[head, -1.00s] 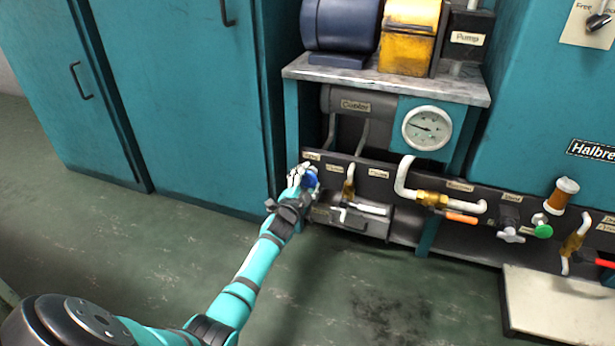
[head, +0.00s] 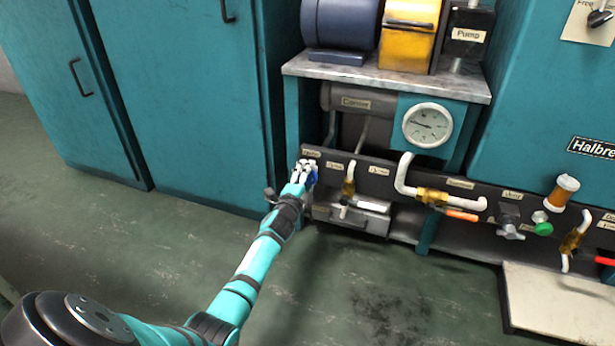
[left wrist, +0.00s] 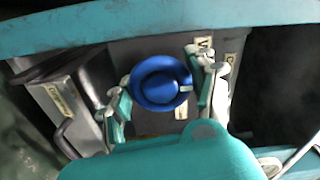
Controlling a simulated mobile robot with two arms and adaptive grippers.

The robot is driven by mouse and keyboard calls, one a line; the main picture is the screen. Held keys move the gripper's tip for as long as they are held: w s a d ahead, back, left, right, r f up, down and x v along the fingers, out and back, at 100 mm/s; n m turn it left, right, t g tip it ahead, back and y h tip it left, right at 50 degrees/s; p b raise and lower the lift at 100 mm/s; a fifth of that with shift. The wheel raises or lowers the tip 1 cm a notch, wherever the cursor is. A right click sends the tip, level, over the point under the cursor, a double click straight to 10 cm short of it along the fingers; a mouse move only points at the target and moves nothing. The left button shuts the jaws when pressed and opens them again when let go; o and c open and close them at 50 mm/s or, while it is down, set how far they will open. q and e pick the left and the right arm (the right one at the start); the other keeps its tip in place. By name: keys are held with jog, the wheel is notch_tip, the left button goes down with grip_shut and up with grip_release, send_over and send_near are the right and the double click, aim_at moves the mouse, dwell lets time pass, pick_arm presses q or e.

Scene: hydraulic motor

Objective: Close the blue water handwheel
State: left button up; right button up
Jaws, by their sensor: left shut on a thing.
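The blue water handwheel (left wrist: 150,96) is a round blue wheel on the dark valve panel (head: 345,160). In the left wrist view it sits between the fingers of my left gripper (left wrist: 163,88), which close on it from both sides. In the head view only a small blue part of the handwheel (head: 312,178) shows at the panel's left end. My left gripper (head: 302,175) covers the rest of it. My right gripper is in neither view.
To the right along the panel are a brass valve with a white pipe (head: 349,178), an orange-handled valve (head: 455,213) and a green knob (head: 543,228). A gauge (head: 427,125) is above. A teal cabinet (head: 185,90) stands left; the floor in front is clear.

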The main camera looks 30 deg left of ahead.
pick_arm(q)
jog(key=shift+d+f, duration=0.1)
jog(key=o, duration=1.2)
jog(key=shift+s, duration=0.1)
jog(key=v, duration=1.1)
jog(key=shift+s, duration=0.4)
